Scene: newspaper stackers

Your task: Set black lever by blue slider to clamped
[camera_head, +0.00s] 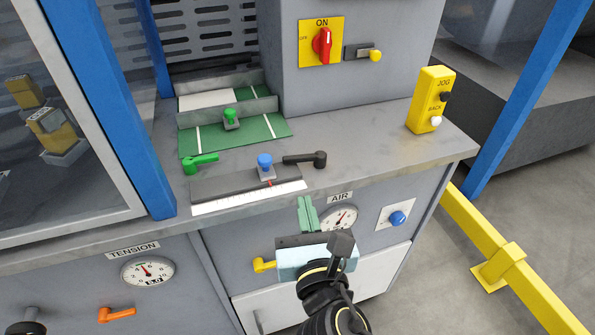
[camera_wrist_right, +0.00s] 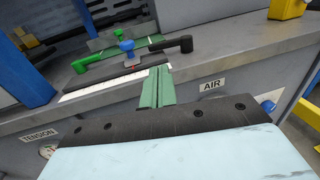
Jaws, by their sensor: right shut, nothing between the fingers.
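The black lever (camera_head: 305,159) sits on the grey counter to the right of the blue slider (camera_head: 265,163). Its handle points left toward the slider and its pivot end is on the right. In the right wrist view the black lever (camera_wrist_right: 172,45) and the blue slider (camera_wrist_right: 127,46) show beyond the fingers. My right gripper (camera_head: 307,213) has green fingers and is shut and empty. It is in front of the counter edge, below and apart from the lever, and in the wrist view its fingertips (camera_wrist_right: 158,86) point toward the counter. My left gripper is not in view.
A yellow JOG/BACK box (camera_head: 430,100) stands at the right of the counter. The AIR gauge (camera_head: 338,219) and blue knob (camera_head: 397,218) are on the front panel. A blue post (camera_head: 118,100) stands left.

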